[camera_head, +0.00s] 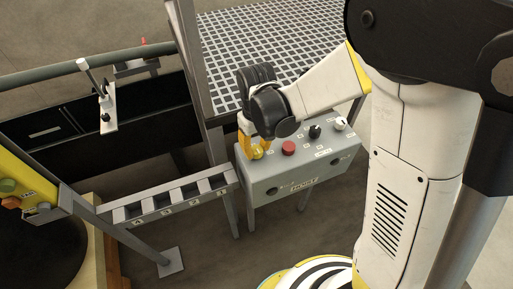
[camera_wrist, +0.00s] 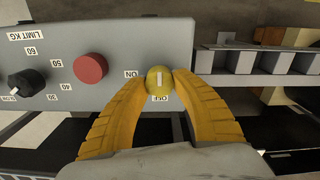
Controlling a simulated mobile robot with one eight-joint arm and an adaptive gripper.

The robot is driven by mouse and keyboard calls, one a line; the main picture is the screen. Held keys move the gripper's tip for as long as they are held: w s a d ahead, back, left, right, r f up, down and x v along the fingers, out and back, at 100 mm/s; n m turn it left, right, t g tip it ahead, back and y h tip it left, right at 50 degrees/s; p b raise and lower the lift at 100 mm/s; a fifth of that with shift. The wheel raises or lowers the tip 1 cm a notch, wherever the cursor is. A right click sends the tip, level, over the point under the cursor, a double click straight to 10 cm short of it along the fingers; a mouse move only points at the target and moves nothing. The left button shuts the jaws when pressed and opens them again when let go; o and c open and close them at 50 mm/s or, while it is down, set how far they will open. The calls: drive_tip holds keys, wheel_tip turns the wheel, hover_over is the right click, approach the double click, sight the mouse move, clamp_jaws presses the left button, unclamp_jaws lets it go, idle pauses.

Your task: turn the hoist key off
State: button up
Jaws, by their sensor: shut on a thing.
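The hoist key (camera_wrist: 160,76) is a round yellow knob with a white line, on a grey control box (camera_head: 270,185). In the wrist view an ON label (camera_wrist: 132,74) lies to its left and an OFF label (camera_wrist: 160,98) below it. The white line runs upright in that view, in line with the OFF label. My gripper (camera_wrist: 160,82) has its two yellow fingers shut on the knob, one tip on each side. In the head view my gripper (camera_head: 257,149) is at the box's left end and hides the key.
A red button (camera_wrist: 90,67) sits beside the key, then a black dial (camera_wrist: 27,82) marked LIMIT KG. A white knob (camera_head: 340,124) is at the box's far end. A numbered slotted rack (camera_head: 165,202) stands left of the box, and a grating (camera_head: 265,50) lies behind.

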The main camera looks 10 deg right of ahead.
sight(257, 148)
drive_tip(key=o, duration=1.2)
wheel_tip(257, 148, up, 12)
drive_tip(key=s+d+r+m+t, duration=0.1)
drive_tip(key=s+d+r+t, duration=0.1)
drive_tip(key=s+d, duration=0.1)
drive_tip(key=s+d+r+m+t, duration=0.2)
drive_tip(key=s+d, duration=0.2)
drive_tip(key=d, duration=0.2)
drive_tip(key=s+d+r+m+t, duration=0.1)
drive_tip(key=s+d+m+t, duration=0.1)
drive_tip(key=s+d+t, duration=0.1)
drive_tip(key=shift+s+d+r, duration=0.4)
drive_tip(key=shift+s+d, duration=0.1)
drive_tip(key=shift+d, duration=0.25)
